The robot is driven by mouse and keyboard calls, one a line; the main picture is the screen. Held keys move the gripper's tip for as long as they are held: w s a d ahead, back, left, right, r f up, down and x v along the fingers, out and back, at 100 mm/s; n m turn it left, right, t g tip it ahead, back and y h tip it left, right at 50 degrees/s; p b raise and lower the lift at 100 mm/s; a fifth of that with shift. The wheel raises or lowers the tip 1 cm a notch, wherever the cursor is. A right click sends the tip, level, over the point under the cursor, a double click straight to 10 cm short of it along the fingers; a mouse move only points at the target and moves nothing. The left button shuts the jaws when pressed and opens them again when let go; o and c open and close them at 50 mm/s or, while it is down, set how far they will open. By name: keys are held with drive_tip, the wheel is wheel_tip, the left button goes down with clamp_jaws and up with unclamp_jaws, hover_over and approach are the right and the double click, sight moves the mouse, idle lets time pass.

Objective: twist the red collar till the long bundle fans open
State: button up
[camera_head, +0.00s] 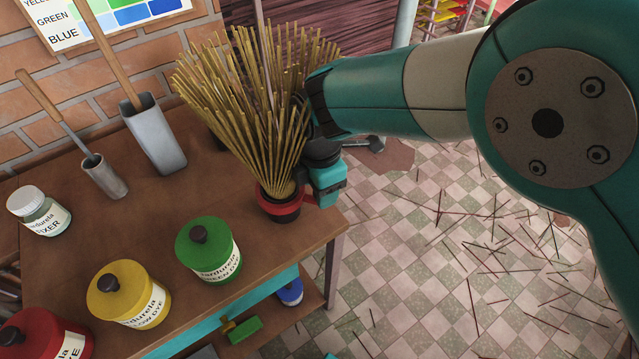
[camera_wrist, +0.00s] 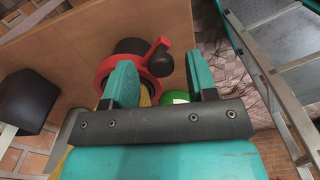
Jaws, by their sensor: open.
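The long bundle (camera_head: 262,110) of thin tan sticks stands upright near the table's right edge, narrow at its base and spread wide at the top. The red collar (camera_head: 282,208) rings its dark base. In the wrist view a red ring (camera_wrist: 104,68), apparently this collar, surrounds a black centre and carries a short red arm with a black knob (camera_wrist: 160,62). My gripper (camera_wrist: 160,82) is open, and the knob appears between its two teal fingers. I cannot tell whether they touch it. In the head view my gripper (camera_head: 318,190) is just right of the collar, its fingertips partly hidden.
Green (camera_head: 208,250), yellow (camera_head: 128,293) and red (camera_head: 45,335) dye jars stand along the table's front. A fixer jar (camera_head: 40,212), a metal cup (camera_head: 104,176) and a grey scoop (camera_head: 155,135) stand at left. Loose sticks litter the tiled floor (camera_head: 430,260) at right.

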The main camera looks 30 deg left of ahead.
drive_tip(key=shift+r, duration=0.1)
wheel_tip(320, 180, up, 17)
drive_tip(key=b, duration=0.1)
drive_tip(key=shift+r, duration=0.15)
idle(0.4)
drive_tip(key=w+d+r+m+y, duration=0.1)
drive_tip(key=w+d+r+m, duration=0.15)
drive_tip(key=d, duration=0.45)
drive_tip(key=w+d+r+m, duration=0.1)
drive_tip(key=d+r+m, duration=0.1)
drive_tip(key=d+m, duration=0.3)
drive_tip(key=w+d+r+m+y, duration=0.1)
drive_tip(key=d+r+m, duration=0.15)
drive_tip(key=d, duration=0.55)
drive_tip(key=s+d+m+y, duration=0.2)
drive_tip(key=s+d+m, duration=1)
drive_tip(key=d, duration=0.4)
drive_tip(key=shift+d+f+m+p, duration=0.3)
drive_tip(key=shift+m+p, duration=0.15)
drive_tip(key=shift+m, duration=0.15)
